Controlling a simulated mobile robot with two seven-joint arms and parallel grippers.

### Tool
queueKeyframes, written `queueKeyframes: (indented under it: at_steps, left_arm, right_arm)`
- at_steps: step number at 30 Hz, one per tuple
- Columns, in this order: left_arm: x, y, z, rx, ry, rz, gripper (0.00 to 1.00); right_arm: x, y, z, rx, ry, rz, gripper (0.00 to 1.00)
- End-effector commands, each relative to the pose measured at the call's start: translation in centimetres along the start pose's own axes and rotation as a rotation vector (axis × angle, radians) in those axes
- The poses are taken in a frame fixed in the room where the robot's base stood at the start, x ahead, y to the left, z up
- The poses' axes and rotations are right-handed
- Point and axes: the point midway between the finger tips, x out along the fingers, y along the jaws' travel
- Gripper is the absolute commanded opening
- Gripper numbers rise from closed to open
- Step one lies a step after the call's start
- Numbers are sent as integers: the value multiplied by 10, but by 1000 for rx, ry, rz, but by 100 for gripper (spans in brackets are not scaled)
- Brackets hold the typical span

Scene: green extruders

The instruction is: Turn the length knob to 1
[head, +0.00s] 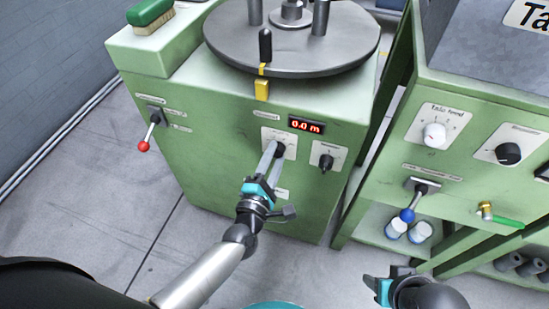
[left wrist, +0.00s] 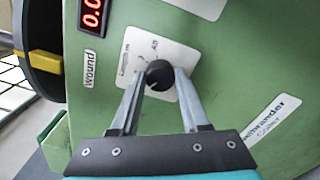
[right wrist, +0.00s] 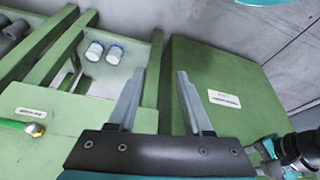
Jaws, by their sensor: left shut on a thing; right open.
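The length knob is a round black knob (left wrist: 159,75) on a white plate in the left wrist view. In the head view its plate (head: 287,137) sits on the green machine's front, below a red display (head: 306,126) reading 0.0 m. My left gripper (head: 276,150) has its fingertips on either side of the knob and is shut on it; it also shows in the left wrist view (left wrist: 159,82). The fingers hide part of the knob and plate in the head view. My right gripper (right wrist: 156,82) is open and empty, away from the panel.
A second black knob (head: 326,162) is right of the length knob. A red-tipped lever (head: 143,146) is at left. The right machine carries a white knob (head: 434,134), a black knob (head: 508,153) and a blue-tipped lever (head: 407,215). Floor is clear in front.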

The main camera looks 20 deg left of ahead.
Motion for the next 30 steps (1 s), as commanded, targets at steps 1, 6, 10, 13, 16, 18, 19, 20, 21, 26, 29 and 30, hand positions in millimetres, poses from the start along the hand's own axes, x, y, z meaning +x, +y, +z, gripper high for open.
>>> queueKeyframes:
  at_steps: [1,6,10,13,16,18,19,20,21,26,29,30]
  left_arm:
    - [0,-1,-1,-22,0,-2,0]
    - [0,-1,0,-77,0,-1,0]
    - [0,0,0,-101,0,-1,0]
    - [0,0,0,-109,0,-1,0]
    - [0,0,0,-112,0,-2,0]
    - [0,0,0,-112,0,-1,0]
    - [0,0,0,-112,0,-1,0]
    - [0,0,0,-112,0,-1,0]
    - [0,0,0,-112,0,-1,0]
    - [0,0,0,-111,0,-1,55]
    - [0,0,0,-110,0,-1,66]
    - [0,0,0,-110,0,-1,70]
  right_arm:
    - [-2,0,-1,0,4,0,50]
    - [-7,1,-4,-2,12,3,50]
    - [-10,2,-6,-5,20,5,50]
    - [-10,2,-6,-7,20,6,50]
    - [-10,3,-6,-7,20,6,50]
    - [-10,3,-6,-7,20,6,50]
    - [-10,3,-6,-7,20,6,50]
    - [-10,2,-6,-7,20,6,50]
    - [-10,2,-6,-7,20,6,50]
    - [-10,2,-6,-7,20,6,50]
    - [-10,2,-6,-7,21,6,50]
    - [-10,2,-6,-7,21,5,50]
